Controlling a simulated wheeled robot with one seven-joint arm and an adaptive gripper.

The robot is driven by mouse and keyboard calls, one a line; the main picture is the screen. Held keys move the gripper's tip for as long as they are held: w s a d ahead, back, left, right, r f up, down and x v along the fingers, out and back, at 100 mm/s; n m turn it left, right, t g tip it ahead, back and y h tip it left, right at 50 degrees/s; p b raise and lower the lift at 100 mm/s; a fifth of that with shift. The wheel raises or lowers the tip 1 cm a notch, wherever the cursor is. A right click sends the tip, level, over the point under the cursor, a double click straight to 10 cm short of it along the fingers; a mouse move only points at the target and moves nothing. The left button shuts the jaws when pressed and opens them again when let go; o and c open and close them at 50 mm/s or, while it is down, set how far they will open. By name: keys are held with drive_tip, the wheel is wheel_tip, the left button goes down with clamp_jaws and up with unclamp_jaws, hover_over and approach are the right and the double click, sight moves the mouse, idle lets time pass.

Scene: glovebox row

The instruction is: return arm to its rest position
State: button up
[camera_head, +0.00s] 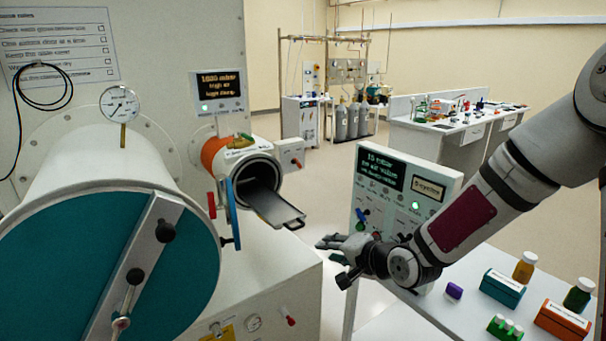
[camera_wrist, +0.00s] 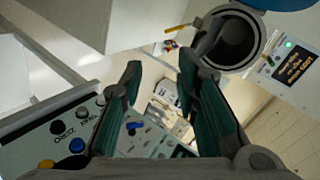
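My arm reaches in from the right in the head view. My gripper (camera_head: 332,248) is in front of the grey control panel (camera_head: 405,190), to the right of the small round port's extended tray (camera_head: 272,207) and apart from it. In the wrist view my gripper (camera_wrist: 160,72) has its two dark green-padded fingers spread, with nothing held between them. The open port (camera_wrist: 232,42) shows beyond the right finger. The control panel with its knobs (camera_wrist: 62,128) shows at the lower left.
A large cylinder with a closed teal door (camera_head: 110,265) stands at the left. The small port's blue door (camera_head: 231,206) is swung open.

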drive_tip(key=s+d+r+n+g+h, duration=0.3)
drive_tip(key=s+d+r+n+h, duration=0.3)
drive_tip(key=s+d+r, duration=0.6)
drive_tip(key=s+r+n+g, duration=0.1)
drive_tip(key=s+r, duration=0.1)
drive_tip(key=s, duration=0.7)
drive_tip(key=s+a+r, duration=0.1)
drive_tip(key=s+r, duration=0.2)
drive_tip(key=s, duration=0.6)
drive_tip(key=shift+s+a+n+g+b, duration=0.2)
drive_tip(key=shift+s+n+g+b, duration=0.2)
drive_tip(key=shift+b, duration=0.05)
